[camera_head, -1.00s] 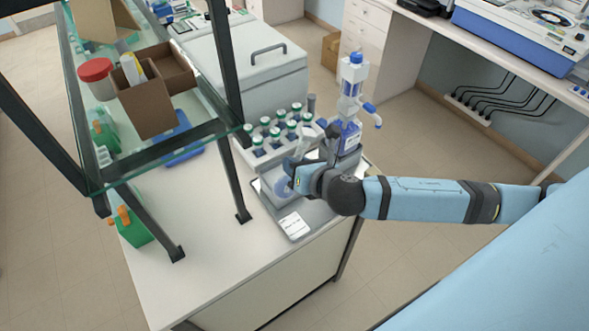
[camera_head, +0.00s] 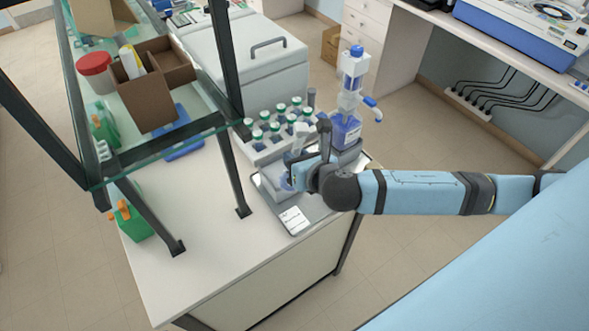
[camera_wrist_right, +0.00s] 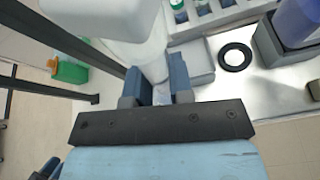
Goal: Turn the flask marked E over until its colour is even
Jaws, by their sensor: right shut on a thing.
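My right gripper (camera_head: 297,174) is at the metal tray (camera_head: 296,222) on the bench. It is shut on a pale flask, whose white upper part (camera_head: 301,131) stands up beside the gripper. A bluish rounded patch of it (camera_head: 284,184) shows at the gripper's left. In the right wrist view the flask (camera_wrist_right: 140,45) is large and whitish between the two fingers (camera_wrist_right: 158,92). Its lower part is partly hidden by the gripper. I cannot read an E on it or judge how even its colour is.
A rack of green-capped bottles (camera_head: 262,146) stands behind the gripper. A blue-topped dispenser bottle (camera_head: 347,132) stands close at its right. A glass shelf on dark posts (camera_head: 231,170) is at the left. The bench front (camera_head: 210,265) is clear.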

